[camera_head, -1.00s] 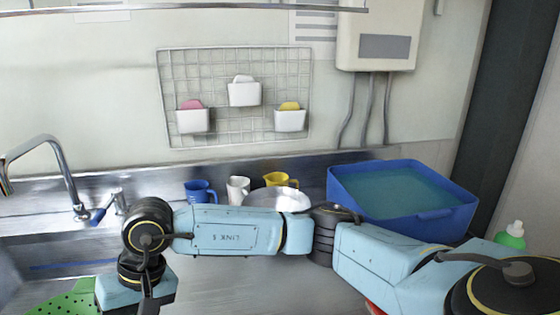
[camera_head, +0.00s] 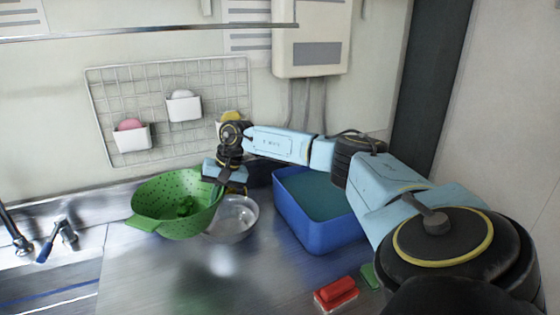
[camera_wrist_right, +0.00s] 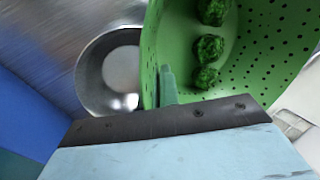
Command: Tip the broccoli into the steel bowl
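My right gripper (camera_head: 217,187) is shut on the right rim of a green perforated colander (camera_head: 150,209), raised above the counter. A gripper finger (camera_wrist_right: 168,85) shows against the colander (camera_wrist_right: 265,60) in the right wrist view. Several pieces of broccoli (camera_head: 186,207) lie inside it; they also show in the wrist view (camera_wrist_right: 208,47). The colander leans somewhat toward the head camera. The steel bowl (camera_head: 244,216) stands on the counter just right of the colander, which hides its left part; the visible inside looks empty (camera_wrist_right: 118,70). My left gripper is out of view.
A blue tub (camera_head: 306,228) of water stands right of the bowl. A red object (camera_head: 337,289) and a green one (camera_head: 371,276) lie at the front right. A sink and faucet (camera_head: 15,232) are at the left. The steel counter (camera_head: 190,275) is clear in front.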

